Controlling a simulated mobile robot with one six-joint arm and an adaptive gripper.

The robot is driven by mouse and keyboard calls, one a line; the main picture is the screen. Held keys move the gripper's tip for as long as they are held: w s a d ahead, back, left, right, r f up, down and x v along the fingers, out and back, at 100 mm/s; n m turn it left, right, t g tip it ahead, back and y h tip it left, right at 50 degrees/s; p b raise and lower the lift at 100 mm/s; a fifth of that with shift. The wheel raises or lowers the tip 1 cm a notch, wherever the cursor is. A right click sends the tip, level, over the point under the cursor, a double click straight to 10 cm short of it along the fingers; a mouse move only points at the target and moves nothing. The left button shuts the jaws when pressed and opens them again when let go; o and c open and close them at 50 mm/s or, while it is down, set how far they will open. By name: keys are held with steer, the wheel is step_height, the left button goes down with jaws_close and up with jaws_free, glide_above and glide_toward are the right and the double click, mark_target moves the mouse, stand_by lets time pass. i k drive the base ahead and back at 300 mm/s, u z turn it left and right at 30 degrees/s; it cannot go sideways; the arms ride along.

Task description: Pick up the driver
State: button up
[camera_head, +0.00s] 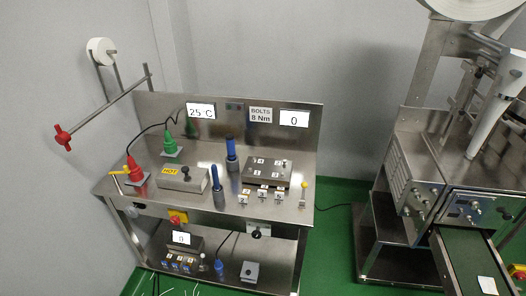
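A steel workbench (200,212) stands at the left centre. Two upright tools with blue handles stand on it in dark grey holders: one at the back (232,150) and one nearer the front (215,178). Either may be the driver; I cannot tell which from this view. A small yellow-topped upright piece (304,186) stands at the bench's right end. A red cone-shaped tool (134,170) and a green one (169,142) stand on small bases at the left, with black cables. My gripper is not in view.
A steel block with numbered labels (283,170) and a box marked HOT (168,171) sit on the bench. A red-ended bar (62,138) sticks out left. A large packing machine (417,180) stands at the right. Green floor (335,250) lies between them.

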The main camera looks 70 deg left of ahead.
mark_target(229, 137)
steer(key=z, duration=1)
steer(key=k, duration=2)
steer(key=u, duration=1.3)
